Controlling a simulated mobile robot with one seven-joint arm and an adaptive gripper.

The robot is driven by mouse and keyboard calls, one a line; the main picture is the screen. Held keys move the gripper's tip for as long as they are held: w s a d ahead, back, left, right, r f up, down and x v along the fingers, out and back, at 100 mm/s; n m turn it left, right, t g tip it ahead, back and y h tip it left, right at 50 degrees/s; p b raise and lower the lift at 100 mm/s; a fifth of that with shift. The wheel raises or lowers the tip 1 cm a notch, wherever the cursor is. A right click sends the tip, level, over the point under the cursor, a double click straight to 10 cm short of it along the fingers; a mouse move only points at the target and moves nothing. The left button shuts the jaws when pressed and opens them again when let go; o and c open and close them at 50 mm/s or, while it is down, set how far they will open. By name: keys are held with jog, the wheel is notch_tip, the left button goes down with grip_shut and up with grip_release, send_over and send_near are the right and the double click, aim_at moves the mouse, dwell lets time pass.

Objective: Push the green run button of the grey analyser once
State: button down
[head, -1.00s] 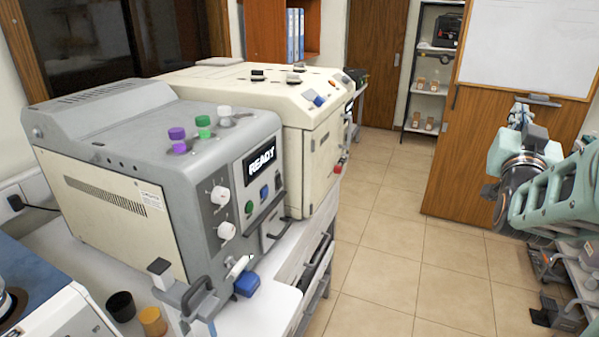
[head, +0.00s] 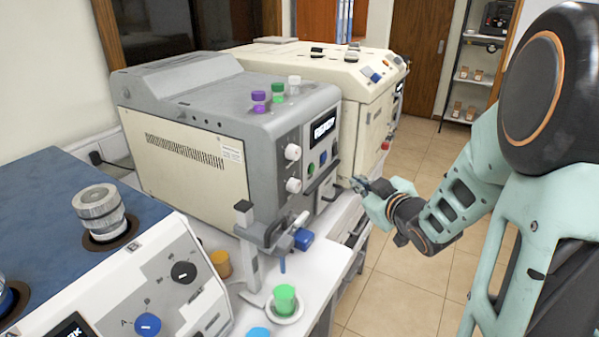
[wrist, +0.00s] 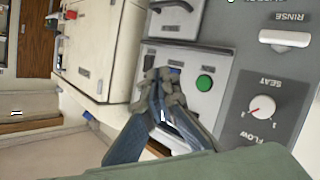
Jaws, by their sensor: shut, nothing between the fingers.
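The grey analyser (head: 225,120) stands on the white bench in the head view, and its display (head: 323,125) reads READY. Its green run button (head: 311,168) sits on the front panel below the display, next to a blue button (head: 323,157). My gripper (head: 358,184) is shut and empty, just in front of the panel. In the wrist view my gripper (wrist: 160,82) points at the panel, its tips beside the green button (wrist: 204,83) and partly covering the blue button (wrist: 175,70). The green button is uncovered; I cannot tell whether the tips touch the panel.
A cream machine (head: 345,75) stands behind the analyser. A blue-topped machine (head: 60,220) is at the front left. Floor is open at the right.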

aim_at(312, 169)
jog(key=shift+a, duration=0.1)
dwell(0.3)
jog(key=w+a+b, duration=0.2)
jog(key=w+a, duration=0.3)
jog(key=a, duration=0.2)
jog(key=shift+a+b, duration=0.15)
jog(key=shift+b, duration=0.2)
jog(key=shift+a+f, duration=0.1)
dwell(1.2)
jog(key=shift+w+a+b, duration=0.2)
jog(key=shift+a+b, duration=0.05)
jog(key=shift+b, duration=0.15)
